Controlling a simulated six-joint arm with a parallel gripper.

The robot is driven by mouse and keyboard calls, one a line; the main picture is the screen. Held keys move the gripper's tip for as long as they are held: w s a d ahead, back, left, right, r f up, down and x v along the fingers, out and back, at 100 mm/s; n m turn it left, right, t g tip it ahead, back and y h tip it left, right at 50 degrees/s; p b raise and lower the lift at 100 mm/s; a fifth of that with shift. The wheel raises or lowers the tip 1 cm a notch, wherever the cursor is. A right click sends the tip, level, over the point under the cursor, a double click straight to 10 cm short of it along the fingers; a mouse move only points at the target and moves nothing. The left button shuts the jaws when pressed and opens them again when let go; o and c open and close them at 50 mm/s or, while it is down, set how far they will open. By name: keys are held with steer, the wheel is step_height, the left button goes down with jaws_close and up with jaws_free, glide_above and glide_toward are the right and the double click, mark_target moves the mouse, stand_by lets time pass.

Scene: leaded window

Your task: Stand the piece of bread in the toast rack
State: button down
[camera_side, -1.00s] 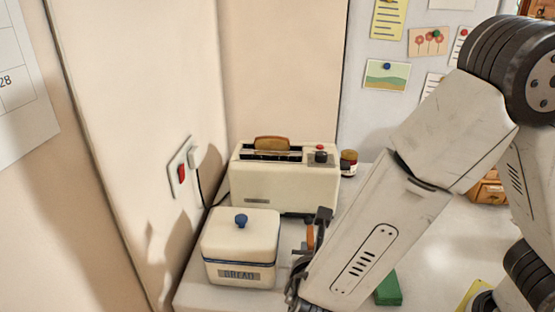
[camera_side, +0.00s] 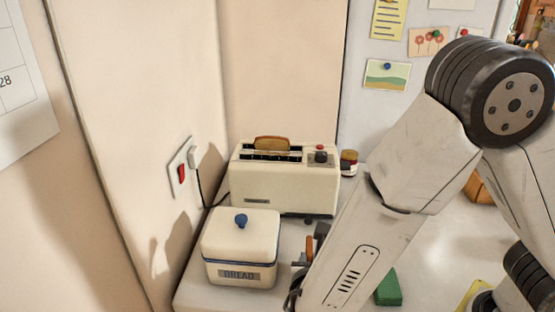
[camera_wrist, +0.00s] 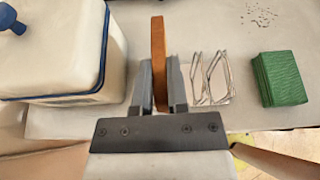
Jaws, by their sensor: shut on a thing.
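The piece of bread (camera_wrist: 158,40) is a brown slice seen edge-on in the wrist view. My gripper (camera_wrist: 160,68) is shut on it, with one finger on each side. In the side view a small part of the bread (camera_side: 309,249) shows beside my gripper, to the right of the bread bin; my arm hides much of the gripper. The toast rack (camera_wrist: 212,80) is a wire frame on the counter, just right of my gripper in the wrist view. It is hidden behind my arm in the side view.
A cream bread bin (camera_side: 241,250) with a blue knob stands close on the left. Behind it is a toaster (camera_side: 283,187) with another slice (camera_side: 271,143) in its slot. A green block (camera_wrist: 278,79) lies right of the rack. Crumbs (camera_wrist: 258,14) lie beyond.

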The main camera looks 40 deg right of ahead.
steer(key=c, duration=0.6)
jaws_free()
steer(key=shift+o, duration=0.2)
steer(key=v, duration=0.7)
steer(key=shift+s+a, duration=0.3)
